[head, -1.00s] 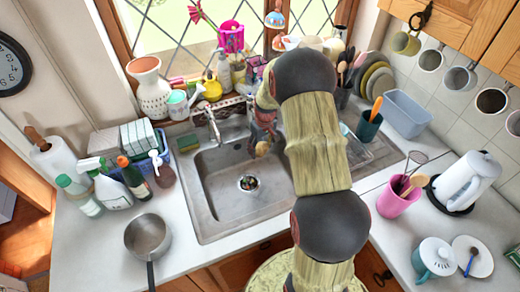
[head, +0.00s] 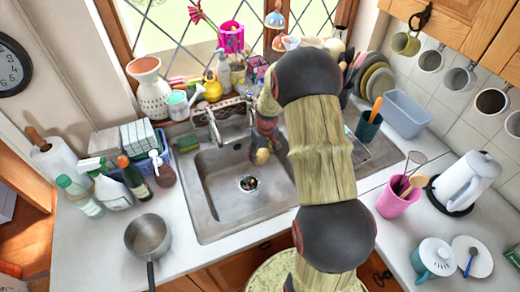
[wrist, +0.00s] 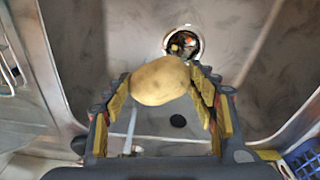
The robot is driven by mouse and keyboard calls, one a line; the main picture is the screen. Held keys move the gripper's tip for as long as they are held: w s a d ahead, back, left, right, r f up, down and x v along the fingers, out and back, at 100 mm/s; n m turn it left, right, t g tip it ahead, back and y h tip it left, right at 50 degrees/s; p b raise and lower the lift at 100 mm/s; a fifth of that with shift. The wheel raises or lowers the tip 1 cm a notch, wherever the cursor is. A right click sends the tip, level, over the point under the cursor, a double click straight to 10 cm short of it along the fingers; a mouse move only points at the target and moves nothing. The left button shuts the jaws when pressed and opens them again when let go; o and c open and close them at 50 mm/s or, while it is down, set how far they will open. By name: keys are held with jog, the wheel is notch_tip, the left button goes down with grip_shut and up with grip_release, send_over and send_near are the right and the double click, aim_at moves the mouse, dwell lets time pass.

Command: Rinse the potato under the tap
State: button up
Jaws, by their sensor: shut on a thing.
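The tan potato (wrist: 160,80) is pinched between the two fingers of my gripper (wrist: 158,88) in the wrist view. In the head view the potato (head: 261,156) hangs over the right part of the sink basin (head: 222,203), partly hidden by my gripper (head: 264,138). The metal tap (head: 212,124) stands at the back edge of the sink, to the left of the potato and apart from it. I see no clear stream of water. The drain (head: 248,184) lies below and in front of the potato, with colored bits in it, and also shows in the wrist view (wrist: 183,43).
A green sponge (head: 187,143) sits at the sink's back left corner. Bottles (head: 110,186) and a saucepan (head: 148,237) stand on the left counter. A pink cup (head: 397,198) and a kettle (head: 466,181) stand at the right. The left basin is clear.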

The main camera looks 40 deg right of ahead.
jog(key=shift+s+a, duration=1.55)
jog(key=shift+a, duration=0.25)
jog(key=shift+r, duration=0.1)
jog(key=s+a+r+p, duration=0.3)
jog(key=r, duration=0.1)
jog(key=shift+s+a, duration=0.15)
jog(key=shift+a, duration=0.25)
jog(key=shift+f, duration=0.1)
dwell(0.9)
